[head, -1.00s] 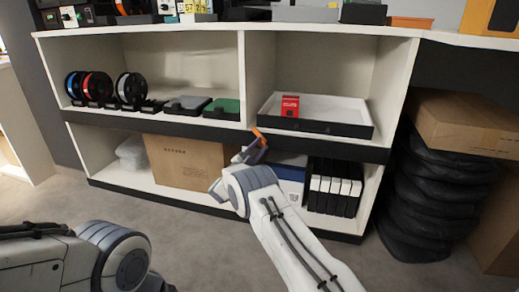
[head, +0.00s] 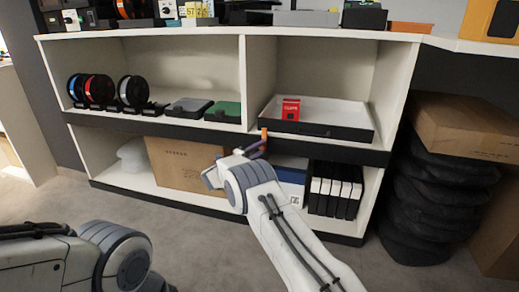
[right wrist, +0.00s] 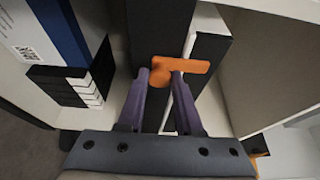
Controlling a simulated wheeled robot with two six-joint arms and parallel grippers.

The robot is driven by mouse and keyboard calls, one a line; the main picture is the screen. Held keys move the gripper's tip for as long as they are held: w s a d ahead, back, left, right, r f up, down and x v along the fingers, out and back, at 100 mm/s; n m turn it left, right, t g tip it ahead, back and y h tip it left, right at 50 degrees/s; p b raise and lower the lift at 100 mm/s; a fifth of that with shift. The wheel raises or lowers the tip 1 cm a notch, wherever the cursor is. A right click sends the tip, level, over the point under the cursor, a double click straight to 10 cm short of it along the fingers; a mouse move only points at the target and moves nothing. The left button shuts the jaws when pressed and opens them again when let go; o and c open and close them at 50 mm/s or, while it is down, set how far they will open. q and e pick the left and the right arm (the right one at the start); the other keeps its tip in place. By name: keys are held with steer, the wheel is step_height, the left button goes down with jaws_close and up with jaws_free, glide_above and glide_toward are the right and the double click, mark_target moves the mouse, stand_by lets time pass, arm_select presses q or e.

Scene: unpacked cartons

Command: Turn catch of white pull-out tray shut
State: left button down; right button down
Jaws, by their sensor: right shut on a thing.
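The white pull-out tray (head: 345,112) with its dark front sits in the right upper compartment of the shelf. A small orange catch (head: 264,134) stands roughly upright at the tray's left front corner. My left gripper is out of the frame.
A red box (head: 290,109) lies in the tray. Black binders (head: 335,190) and a cardboard box (head: 185,166) stand in the lower compartments. Several spools (head: 101,90) stand on the upper left shelf. The floor in front is clear.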

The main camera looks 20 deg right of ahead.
steer(key=shift+a+f, duration=0.1)
stand_by(0.4)
steer(key=c, duration=0.6)
jaws_free()
steer(key=p+v, duration=0.5)
steer(key=v, duration=0.5)
steer(key=shift+s+a, duration=0.15)
steer(key=shift+s, duration=0.05)
